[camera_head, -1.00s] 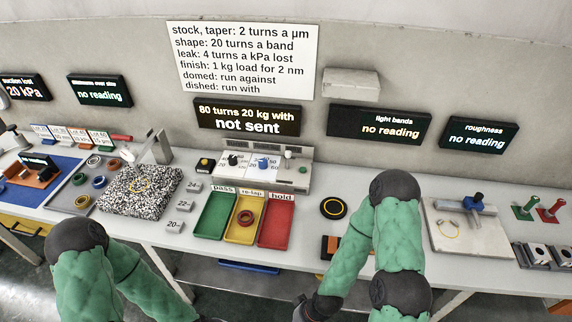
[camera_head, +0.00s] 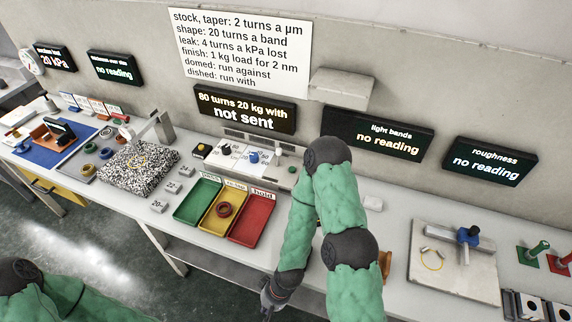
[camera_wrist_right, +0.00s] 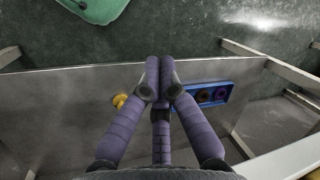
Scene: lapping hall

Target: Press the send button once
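No label reading "send" is legible in these frames. The control console (camera_head: 230,163) stands at the back of the bench, with a black knob, a blue knob (camera_head: 253,156) and a small green button (camera_head: 292,170) at its right end. A small dark box with a yellow top (camera_head: 201,150) stands left of it. The display (camera_head: 245,109) above reads "80 turns 20 kg with not sent". My right gripper (camera_head: 268,303) is low, in front of the bench edge, away from the console. In the right wrist view its purple fingers (camera_wrist_right: 160,68) are together and empty. My left gripper is out of view.
Green, yellow and red trays (camera_head: 249,232) lie before the console; a reddish ring (camera_head: 225,210) sits in the yellow one. A speckled plate (camera_head: 138,168) is left. A pale plate with a blue-topped fixture (camera_head: 452,275) is right. A blue tray (camera_wrist_right: 207,96) shows in the wrist view.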

